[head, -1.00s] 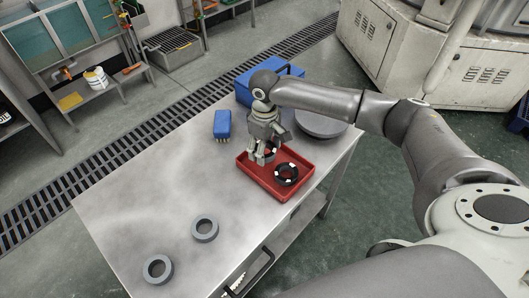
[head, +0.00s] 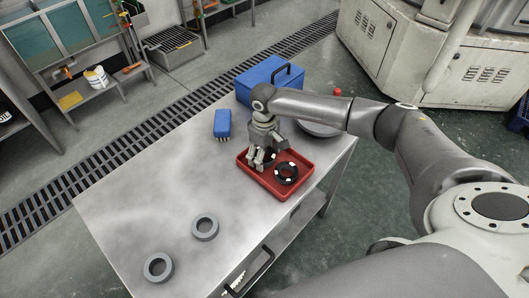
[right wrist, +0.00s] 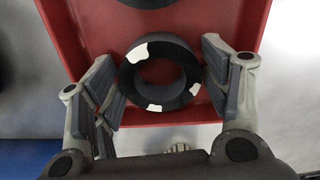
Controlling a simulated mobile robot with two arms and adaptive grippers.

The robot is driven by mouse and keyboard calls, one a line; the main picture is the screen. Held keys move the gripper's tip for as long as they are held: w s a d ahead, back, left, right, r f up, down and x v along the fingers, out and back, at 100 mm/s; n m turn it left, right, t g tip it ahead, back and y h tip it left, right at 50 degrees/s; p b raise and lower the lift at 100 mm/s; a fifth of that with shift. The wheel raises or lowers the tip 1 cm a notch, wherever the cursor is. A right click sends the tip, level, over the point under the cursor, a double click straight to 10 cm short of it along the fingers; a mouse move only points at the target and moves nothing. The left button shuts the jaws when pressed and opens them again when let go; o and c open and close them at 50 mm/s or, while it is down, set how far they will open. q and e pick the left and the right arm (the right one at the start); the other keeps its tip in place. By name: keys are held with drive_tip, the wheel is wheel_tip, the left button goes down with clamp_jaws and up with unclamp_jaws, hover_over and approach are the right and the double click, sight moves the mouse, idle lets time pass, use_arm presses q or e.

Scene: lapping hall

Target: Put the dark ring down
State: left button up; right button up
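The dark ring (right wrist: 160,72) has white patches and sits between the two finger pads of my right gripper (right wrist: 161,80) in the right wrist view. The pads appear to meet its outer wall on both sides. In the head view the right gripper (head: 263,163) points down into the left part of the red tray (head: 243,168), and its fingers partly hide the ring (head: 270,157). The ring is low over the tray floor; I cannot tell whether it touches. A second dark ring with white patches (head: 286,181) lies in the tray just to the right. My left gripper is out of view.
Two grey rings (head: 205,237) (head: 148,268) lie at the near left of the metal table (head: 140,200). A blue brush-like block (head: 222,123), a blue box (head: 262,78) and a grey round plate (head: 318,131) surround the tray. The table's left middle is clear.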

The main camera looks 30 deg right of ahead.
drive_tip(key=shift+o, duration=0.7)
drive_tip(key=shift+r, duration=0.1)
wheel_tip(320, 180, up, 12)
drive_tip(key=b, duration=0.1)
idle(0.4)
